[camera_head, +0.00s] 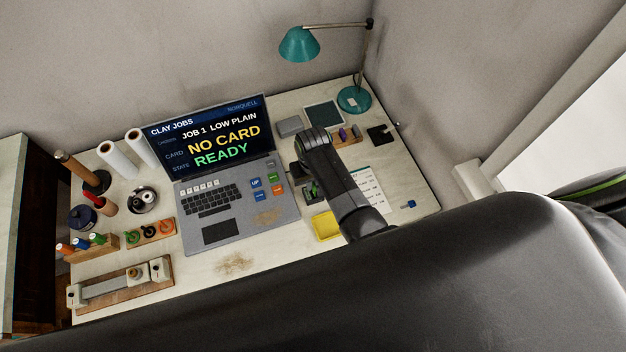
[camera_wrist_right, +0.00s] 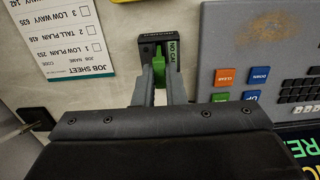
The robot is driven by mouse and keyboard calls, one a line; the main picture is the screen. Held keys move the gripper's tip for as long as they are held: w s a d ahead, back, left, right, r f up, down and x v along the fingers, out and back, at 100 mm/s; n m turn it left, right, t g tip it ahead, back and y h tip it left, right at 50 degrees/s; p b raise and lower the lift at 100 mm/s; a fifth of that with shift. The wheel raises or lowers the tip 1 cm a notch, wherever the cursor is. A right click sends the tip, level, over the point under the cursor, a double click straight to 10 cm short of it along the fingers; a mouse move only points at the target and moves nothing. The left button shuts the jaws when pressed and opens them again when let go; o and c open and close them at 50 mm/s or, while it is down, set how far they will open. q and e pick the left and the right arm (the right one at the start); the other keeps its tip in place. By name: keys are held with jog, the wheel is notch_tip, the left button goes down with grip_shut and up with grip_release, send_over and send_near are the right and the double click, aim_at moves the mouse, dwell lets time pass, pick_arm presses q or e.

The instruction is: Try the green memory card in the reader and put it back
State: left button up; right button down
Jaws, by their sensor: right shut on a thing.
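My right gripper (camera_wrist_right: 158,88) is shut on the green memory card (camera_wrist_right: 158,66) and points at the black reader (camera_wrist_right: 146,49). The card is upright in line with the reader's front. Whether its far end is inside the slot cannot be told. The reader's small display is partly covered and reads "NO CA…". In the head view my right gripper (camera_head: 306,180) is over the reader (camera_head: 314,197), mostly hidden by my wrist. The laptop screen (camera_head: 215,135) reads "NO CARD" and "READY". My left gripper is not in view.
A wooden holder (camera_head: 342,143) with small coloured pieces stands behind my right wrist. A job sheet (camera_head: 367,184) lies right of my arm, a yellow tray (camera_head: 325,227) in front of the reader. A teal lamp (camera_head: 354,100) stands at the back. Clay tools crowd the left side.

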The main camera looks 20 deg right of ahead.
jog(key=shift+f, duration=0.25)
dwell(0.4)
jog(key=shift+f+b, duration=0.6)
jog(key=shift+f, duration=0.15)
jog(key=shift+f, duration=0.15)
jog(key=c, duration=1.1)
grip_release()
